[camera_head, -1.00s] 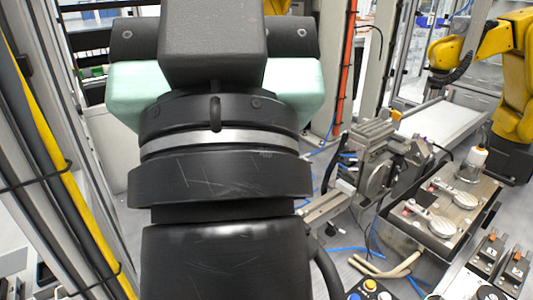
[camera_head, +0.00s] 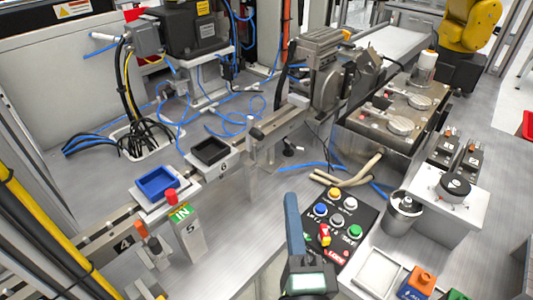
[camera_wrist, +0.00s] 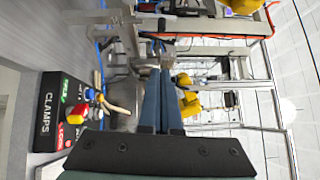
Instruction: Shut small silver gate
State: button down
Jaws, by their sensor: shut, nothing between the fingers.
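My gripper (camera_head: 292,198) rises from the bottom middle of the head view, over the grey table. Its blue-grey fingers also show in the wrist view (camera_wrist: 163,76), pressed side by side and empty. A silver metal mechanism with a round side (camera_head: 327,82) stands at the back middle, beyond the gripper. A steel box with two round handled discs on top (camera_head: 370,140) stands to its right. I cannot tell which silver part is the small gate, or whether it is open. I see no contact between the gripper and these parts in the head view.
A clamps button panel (camera_head: 333,228) lies right of my gripper; it also shows in the wrist view (camera_wrist: 70,112). A rail with blue (camera_head: 157,183) and black (camera_head: 210,151) trays runs at left. A metal canister (camera_head: 402,214) and yellow arm (camera_head: 468,25) are at right.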

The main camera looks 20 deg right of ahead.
jog(key=w+r+p, duration=0.1)
jog(key=w, duration=1.1)
jog(key=shift+w+d+r, duration=0.15)
jog(key=shift+w+d, duration=0.05)
jog(key=shift+w, duration=0.15)
jog(key=shift+r+p, duration=0.1)
jog(key=shift+p, duration=0.25)
jog(key=shift+w+r+n+p, duration=0.1)
jog(key=shift+r+n+p, duration=0.15)
jog(key=shift+p, duration=0.35)
